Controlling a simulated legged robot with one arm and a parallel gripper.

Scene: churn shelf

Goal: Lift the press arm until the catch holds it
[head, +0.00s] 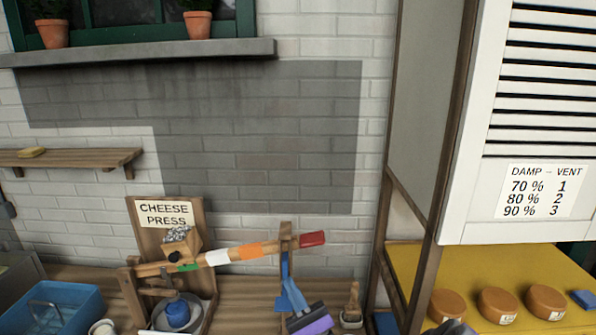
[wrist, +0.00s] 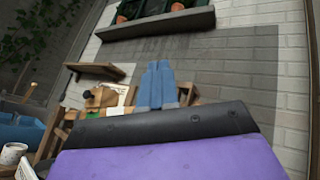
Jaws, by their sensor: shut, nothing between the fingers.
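The cheese press (head: 170,225) stands on the wooden counter at lower left of centre in the head view, with a blue cylinder (head: 178,314) below it. Its press arm (head: 250,251), banded green, white and orange with a red end (head: 312,239), slopes up to the right past a wooden post (head: 286,237). My gripper (head: 284,257), with blue fingers, is shut and empty, pointing up just under the arm by the post. I cannot tell whether it touches the arm. The catch cannot be made out.
A blue basin (head: 60,308) and a white cup (head: 103,327) are at left. A small brush (head: 352,305) stands right of my gripper. A wooden-framed cabinet (head: 425,215) and yellow shelf (head: 480,270) with cheese wheels (head: 498,305) are at right.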

